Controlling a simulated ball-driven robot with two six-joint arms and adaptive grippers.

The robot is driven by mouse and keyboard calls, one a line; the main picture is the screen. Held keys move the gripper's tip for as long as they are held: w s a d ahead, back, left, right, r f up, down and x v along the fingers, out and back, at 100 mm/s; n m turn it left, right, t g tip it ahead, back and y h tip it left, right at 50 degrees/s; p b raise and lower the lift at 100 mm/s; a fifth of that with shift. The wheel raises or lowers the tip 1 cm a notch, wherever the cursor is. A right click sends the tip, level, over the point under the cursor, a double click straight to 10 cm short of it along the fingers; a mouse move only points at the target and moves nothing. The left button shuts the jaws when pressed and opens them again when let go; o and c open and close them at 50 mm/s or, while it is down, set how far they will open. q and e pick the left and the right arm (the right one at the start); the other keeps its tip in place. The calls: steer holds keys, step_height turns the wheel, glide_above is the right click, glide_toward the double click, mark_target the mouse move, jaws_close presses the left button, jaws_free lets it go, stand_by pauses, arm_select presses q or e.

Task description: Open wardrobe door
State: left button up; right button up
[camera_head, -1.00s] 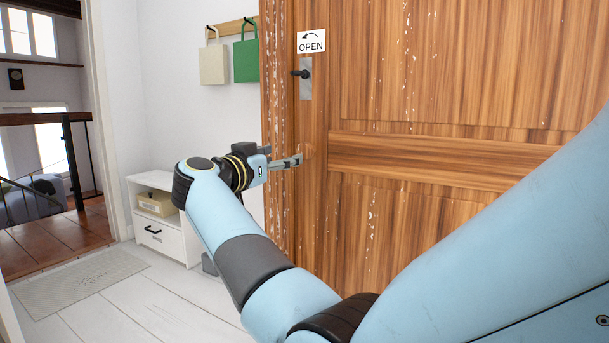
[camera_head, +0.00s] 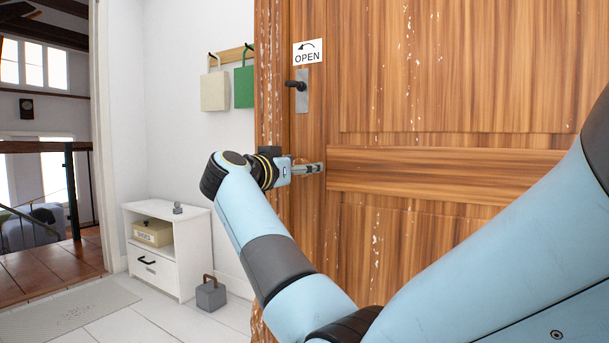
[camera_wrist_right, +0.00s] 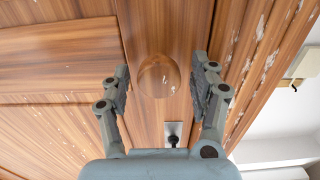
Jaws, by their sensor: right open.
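The wooden door (camera_head: 420,210) with worn, chipped paint fills the right half of the head view and looks shut. A black lever handle (camera_head: 296,85) on a metal plate sits near its left edge, under an OPEN sign (camera_head: 307,52) with a curved arrow. My right gripper (camera_head: 315,167) is at the door below the handle. In the right wrist view it is open (camera_wrist_right: 161,65), its fingers on either side of a round wooden knob (camera_wrist_right: 158,76). I cannot tell whether they touch it. The handle (camera_wrist_right: 173,140) also shows there, near the palm. My left gripper is not in view.
A low white cabinet (camera_head: 190,250) with a box (camera_head: 153,233) stands left of the door. A grey weight (camera_head: 211,295) is on the floor beside it. Bags (camera_head: 215,90) hang from a wall rack. Open floor and a mat (camera_head: 60,312) lie at the left.

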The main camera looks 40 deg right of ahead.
steer(key=shift+d, duration=0.2)
jaws_close()
stand_by(0.4)
